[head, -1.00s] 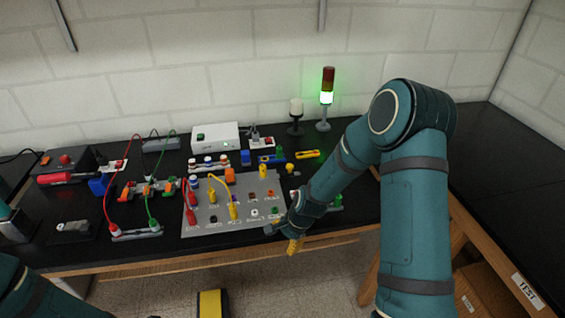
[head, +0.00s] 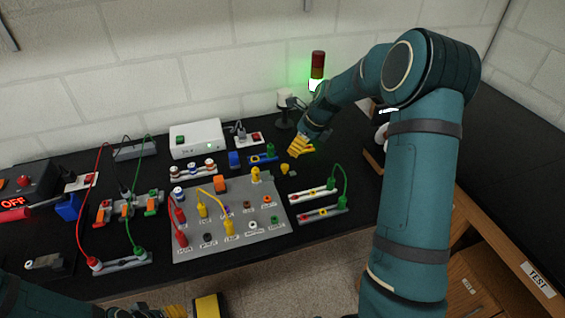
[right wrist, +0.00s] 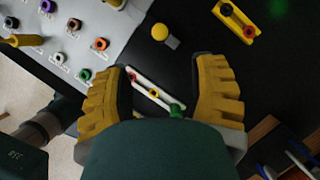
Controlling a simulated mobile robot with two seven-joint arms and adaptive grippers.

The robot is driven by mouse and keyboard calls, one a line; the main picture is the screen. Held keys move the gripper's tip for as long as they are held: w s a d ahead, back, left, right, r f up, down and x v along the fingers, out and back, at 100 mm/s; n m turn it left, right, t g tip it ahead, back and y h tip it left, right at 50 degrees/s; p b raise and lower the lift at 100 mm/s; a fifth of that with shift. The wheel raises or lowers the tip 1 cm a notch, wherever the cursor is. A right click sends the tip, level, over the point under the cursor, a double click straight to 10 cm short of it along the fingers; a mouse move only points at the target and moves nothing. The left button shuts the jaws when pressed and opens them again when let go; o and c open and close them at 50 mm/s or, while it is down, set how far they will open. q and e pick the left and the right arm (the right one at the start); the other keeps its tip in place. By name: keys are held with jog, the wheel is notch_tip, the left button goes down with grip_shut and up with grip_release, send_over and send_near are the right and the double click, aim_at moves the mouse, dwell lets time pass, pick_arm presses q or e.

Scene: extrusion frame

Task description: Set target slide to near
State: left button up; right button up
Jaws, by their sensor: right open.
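No part is clearly marked as the target slide, so I cannot tell which one it is. A yellow bar (right wrist: 236,20) with black and red knobs lies at the top right in the right wrist view. A yellow ball-topped knob (head: 284,169) sits right of the grey panel; it also shows in the right wrist view (right wrist: 160,32). My right gripper (head: 301,147) is open and empty over the back of the bench; its yellow fingers stand wide apart in the right wrist view (right wrist: 163,68). My left gripper (head: 172,312) is at the bottom edge, mostly cut off.
The grey panel (head: 276,237) holds several coloured sockets and plugs. Two pale rails (head: 312,192) with a green cable lie right of it. A signal tower (head: 317,70) lit green stands behind my right arm. Black bench is clear between rails and right arm.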

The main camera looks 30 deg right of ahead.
aim_at(285, 166)
jog(key=x, duration=1.2)
jog(key=shift+f, duration=0.3)
